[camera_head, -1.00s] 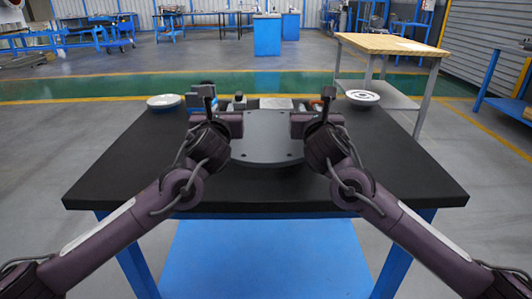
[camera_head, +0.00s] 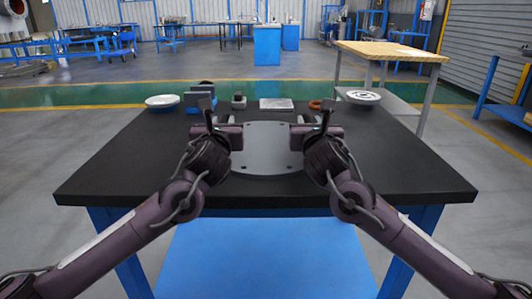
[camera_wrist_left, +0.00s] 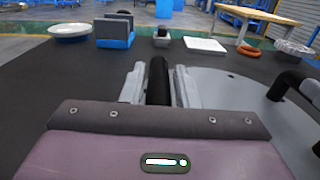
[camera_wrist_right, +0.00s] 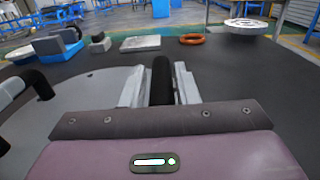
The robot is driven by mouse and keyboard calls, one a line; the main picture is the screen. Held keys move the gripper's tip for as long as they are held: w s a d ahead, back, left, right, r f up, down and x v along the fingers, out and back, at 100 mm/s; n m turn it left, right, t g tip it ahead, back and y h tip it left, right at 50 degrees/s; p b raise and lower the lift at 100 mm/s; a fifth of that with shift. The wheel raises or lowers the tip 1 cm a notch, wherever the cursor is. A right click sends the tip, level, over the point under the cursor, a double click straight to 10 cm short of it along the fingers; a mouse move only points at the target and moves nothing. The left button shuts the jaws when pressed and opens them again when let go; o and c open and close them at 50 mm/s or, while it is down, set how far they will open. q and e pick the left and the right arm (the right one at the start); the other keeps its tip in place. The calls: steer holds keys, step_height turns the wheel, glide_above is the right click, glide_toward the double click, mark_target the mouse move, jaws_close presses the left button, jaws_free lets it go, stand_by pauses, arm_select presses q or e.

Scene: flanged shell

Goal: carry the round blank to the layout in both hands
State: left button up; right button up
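The round blank (camera_head: 265,145), a flat grey disc with small holes near its rim, lies level between my two grippers over the middle of the black table. My left gripper (camera_head: 222,128) is at its left side and my right gripper (camera_head: 308,128) at its right side. In the left wrist view a black upright bar (camera_wrist_left: 158,80) stands between the left fingers, which are closed around it. The right wrist view shows a like black bar (camera_wrist_right: 162,80) between the right fingers. I cannot tell whether the disc touches the table. I cannot make out the layout.
Along the black table's (camera_head: 400,165) back edge stand a white dish (camera_head: 162,101), a blue-and-grey block (camera_head: 198,100), a small grey block (camera_head: 239,102), a silver plate (camera_head: 276,104), an orange ring (camera_head: 315,104) and a round flanged part (camera_head: 363,97). The table's front and sides are clear.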

arm_select(q)
steer(key=o, duration=0.3)
steer(key=shift+s+r, duration=0.2)
steer(key=shift+r, duration=0.05)
arm_select(e)
steer(key=o, duration=0.3)
steer(key=shift+s+r, duration=0.15)
steer(key=shift+r, duration=0.1)
arm_select(q)
steer(key=shift+w+f, duration=0.1)
arm_select(e)
steer(key=shift+f, duration=0.1)
arm_select(q)
steer(key=s, duration=1.1)
steer(key=shift+d, duration=0.1)
steer(key=shift+s, duration=0.45)
arm_select(e)
steer(key=s, duration=1.2)
steer(key=shift+d, duration=0.15)
